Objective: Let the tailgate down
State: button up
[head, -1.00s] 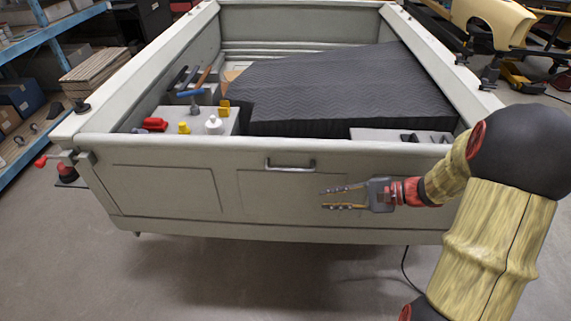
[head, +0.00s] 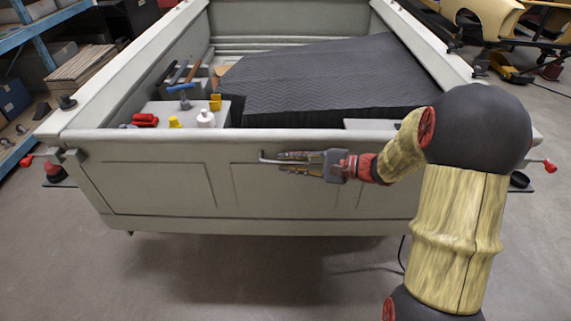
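The tailgate (head: 150,175) is a pale grey panel, upright and closed across the near end of the truck bed. Its metal pull handle (head: 264,156) is near the top middle, and its left end shows past my fingers. My gripper (head: 282,162) comes in from the right, with its fingers overlapping the handle in the picture. The fingers hide most of the handle, so I cannot tell whether they grip it. A latch with a red knob sits at the left corner (head: 27,160), and another at the right corner (head: 549,166).
In the bed are a ribbed dark cover (head: 320,75) and a grey box (head: 165,108) with tools and small bottles on it. Blue shelving (head: 35,40) stands at the left. The floor (head: 230,275) before the tailgate is clear except for a thin cable.

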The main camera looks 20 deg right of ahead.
jog(key=shift+w+a+f, duration=0.1)
jog(key=shift+w+a, duration=0.25)
jog(key=shift+a, duration=0.15)
jog(key=c, duration=0.3)
grip_shut()
